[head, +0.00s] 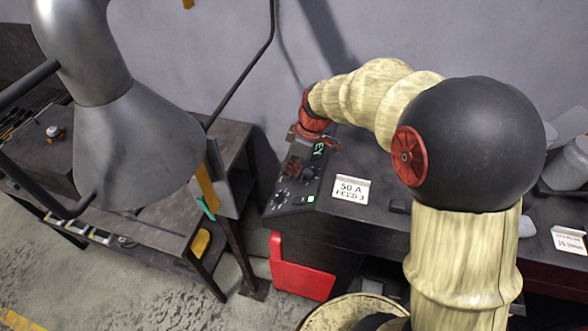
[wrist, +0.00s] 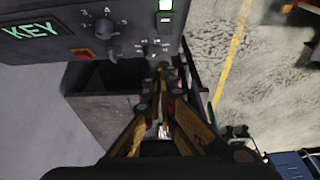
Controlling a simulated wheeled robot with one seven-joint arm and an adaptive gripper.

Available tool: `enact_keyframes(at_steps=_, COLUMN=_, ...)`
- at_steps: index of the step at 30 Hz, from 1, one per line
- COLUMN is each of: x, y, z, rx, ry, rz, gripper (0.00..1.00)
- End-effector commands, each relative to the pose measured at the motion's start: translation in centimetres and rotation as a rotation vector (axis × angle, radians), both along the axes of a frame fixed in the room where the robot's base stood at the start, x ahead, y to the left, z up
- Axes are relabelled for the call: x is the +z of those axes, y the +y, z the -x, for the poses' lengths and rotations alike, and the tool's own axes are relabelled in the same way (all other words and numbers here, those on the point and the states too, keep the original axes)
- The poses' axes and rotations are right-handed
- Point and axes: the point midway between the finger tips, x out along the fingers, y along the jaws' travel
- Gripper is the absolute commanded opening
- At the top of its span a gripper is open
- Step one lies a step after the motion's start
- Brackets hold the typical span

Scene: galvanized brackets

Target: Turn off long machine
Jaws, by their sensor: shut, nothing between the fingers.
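A dark machine with a sloped control panel (head: 276,208) sits on the bench, left of my arm in the head view. Its panel also fills the upper left of the wrist view (wrist: 60,54). In the head view my wrist (head: 314,122) hides part of the panel.
A card reading "50 A FEED 3" (head: 351,189) stands right of the panel. A large grey metal hood (head: 140,135) hangs at left, over a workbench. A red bin (head: 300,270) is below. Another card (head: 569,240) and grey items lie at right.

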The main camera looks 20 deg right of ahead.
Motion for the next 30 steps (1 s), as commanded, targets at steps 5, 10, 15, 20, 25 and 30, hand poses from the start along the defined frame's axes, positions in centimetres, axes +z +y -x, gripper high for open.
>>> enact_keyframes(at_steps=5, x=-3.6, y=0.8, z=-0.5, rx=0.001, ry=0.004, rz=-0.001, gripper=0.00)
enact_keyframes(at_steps=10, x=-6.8, y=1.5, z=-0.9, rx=0.000, ry=0.004, rz=0.000, gripper=0.00)
enact_keyframes(at_steps=15, x=-8.8, y=0.4, z=-0.2, rx=-0.001, ry=0.003, rz=-0.001, gripper=0.00)
enact_keyframes(at_steps=20, x=-9.8, y=-0.1, z=0.1, rx=-0.001, ry=0.000, rz=0.000, gripper=0.00)
enact_keyframes(at_steps=25, x=-10.1, y=-0.2, z=0.2, rx=0.000, ry=0.000, rz=0.000, gripper=0.00)
enact_keyframes(at_steps=30, x=-10.1, y=-0.2, z=0.2, rx=0.000, ry=0.000, rz=0.000, gripper=0.00)
